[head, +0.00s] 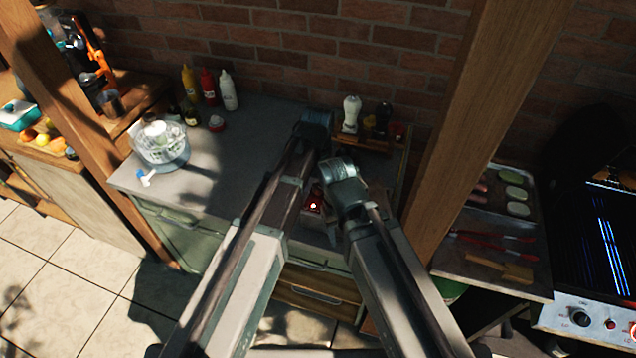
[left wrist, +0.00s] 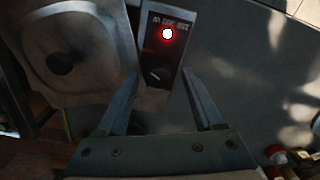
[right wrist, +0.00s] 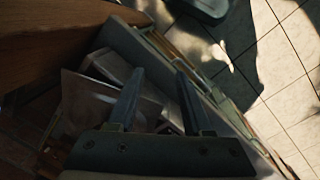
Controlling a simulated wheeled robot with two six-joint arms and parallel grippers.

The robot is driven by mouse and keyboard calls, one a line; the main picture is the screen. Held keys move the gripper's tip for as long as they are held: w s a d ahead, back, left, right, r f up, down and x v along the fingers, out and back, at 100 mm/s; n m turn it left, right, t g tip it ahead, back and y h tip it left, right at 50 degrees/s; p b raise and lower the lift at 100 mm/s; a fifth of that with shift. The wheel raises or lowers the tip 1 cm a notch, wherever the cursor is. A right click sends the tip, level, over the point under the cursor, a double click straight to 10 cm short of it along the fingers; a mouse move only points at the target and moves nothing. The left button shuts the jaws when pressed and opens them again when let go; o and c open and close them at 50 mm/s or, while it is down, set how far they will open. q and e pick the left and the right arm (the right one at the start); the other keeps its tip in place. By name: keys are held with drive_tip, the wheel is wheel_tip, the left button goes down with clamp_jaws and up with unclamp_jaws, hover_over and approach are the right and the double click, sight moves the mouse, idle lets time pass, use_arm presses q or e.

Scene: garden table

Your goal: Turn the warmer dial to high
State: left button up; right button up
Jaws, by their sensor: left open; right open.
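The warmer's narrow dark control panel (left wrist: 163,60) shows in the left wrist view, with a glowing red light (left wrist: 167,33) and a dial (left wrist: 156,75) with a pale pointer mark. Its small labels are too blurred to read. My left gripper (left wrist: 162,100) is open, its fingers on either side of the panel's dial end; I cannot tell whether they touch it. In the head view the red-lit panel (head: 313,204) shows between my arms, which hide much of the warmer. My right gripper (right wrist: 160,98) is open and empty above the counter's front edge.
A metal lid with a black knob (left wrist: 62,62) lies beside the panel. A wooden post (head: 470,130) rises at right. The counter's middle left is clear.

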sight(318, 186)
use_arm(q)
drive_tip(key=shift+r, duration=0.15)
wheel_tip(318, 186, up, 14)
drive_tip(key=p, duration=1.3)
drive_tip(key=shift+f+p, duration=0.25)
drive_tip(key=shift+p, duration=0.1)
